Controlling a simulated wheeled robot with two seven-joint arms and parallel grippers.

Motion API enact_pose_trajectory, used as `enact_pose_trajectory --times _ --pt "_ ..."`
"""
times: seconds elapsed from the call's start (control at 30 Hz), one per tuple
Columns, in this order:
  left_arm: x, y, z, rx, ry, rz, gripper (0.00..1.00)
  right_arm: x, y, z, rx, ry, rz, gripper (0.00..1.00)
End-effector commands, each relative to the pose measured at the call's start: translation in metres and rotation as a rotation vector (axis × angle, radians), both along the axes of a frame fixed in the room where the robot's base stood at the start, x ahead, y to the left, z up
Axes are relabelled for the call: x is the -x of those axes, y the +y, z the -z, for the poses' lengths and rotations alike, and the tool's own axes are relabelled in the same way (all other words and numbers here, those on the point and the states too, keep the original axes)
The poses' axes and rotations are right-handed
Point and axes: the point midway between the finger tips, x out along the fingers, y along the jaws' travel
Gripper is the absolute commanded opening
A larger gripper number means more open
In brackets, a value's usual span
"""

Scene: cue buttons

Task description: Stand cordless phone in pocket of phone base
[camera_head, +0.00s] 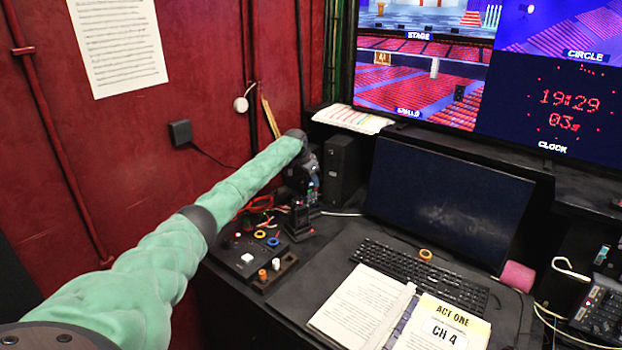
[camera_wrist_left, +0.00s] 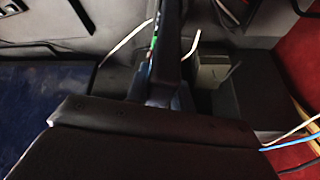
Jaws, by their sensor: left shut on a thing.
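My left arm reaches across the head view to the back left of the desk. My left gripper (camera_head: 306,192) is shut on a slim dark thing, apparently the cordless phone, which I see almost edge-on with a green strip in the left wrist view (camera_wrist_left: 158,48). Much of it is hidden by the gripper and by dark parts close to the lens. A small black block (camera_head: 298,224) stands just below the gripper in the head view; it may be the phone base, but its pocket cannot be made out. I cannot tell whether phone and block touch. My right gripper is not in view.
A black button box (camera_head: 246,262) and a holder with small pegs (camera_head: 272,274) are at the left desk edge. A black speaker-like box (camera_head: 342,168) and a dark monitor (camera_head: 446,210) stand close behind and right. Keyboard (camera_head: 424,272), open binder (camera_head: 362,305) and loose cables lie nearby.

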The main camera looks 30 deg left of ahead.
Motion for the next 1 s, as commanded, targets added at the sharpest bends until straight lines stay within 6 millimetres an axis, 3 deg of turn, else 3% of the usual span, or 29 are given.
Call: enact_pose_trajectory --times 0.03,0.83,0.87,0.97,1.0 --pt "0.0016 0.0021 0.0158 -0.002 0.005 -0.002 0.00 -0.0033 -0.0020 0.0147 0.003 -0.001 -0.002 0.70" --pt "0.0024 0.0039 0.0239 -0.005 0.007 -0.003 0.00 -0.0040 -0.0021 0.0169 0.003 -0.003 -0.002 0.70" --pt "0.0024 0.0039 0.0239 -0.005 0.007 -0.004 0.29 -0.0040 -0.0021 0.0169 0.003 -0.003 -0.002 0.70" --pt "0.0020 0.0033 0.0233 -0.003 0.005 -0.003 0.49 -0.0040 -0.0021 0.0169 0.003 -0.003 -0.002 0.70" --pt "0.0018 0.0030 0.0231 -0.003 0.005 -0.003 0.49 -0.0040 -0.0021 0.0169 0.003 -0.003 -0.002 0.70"
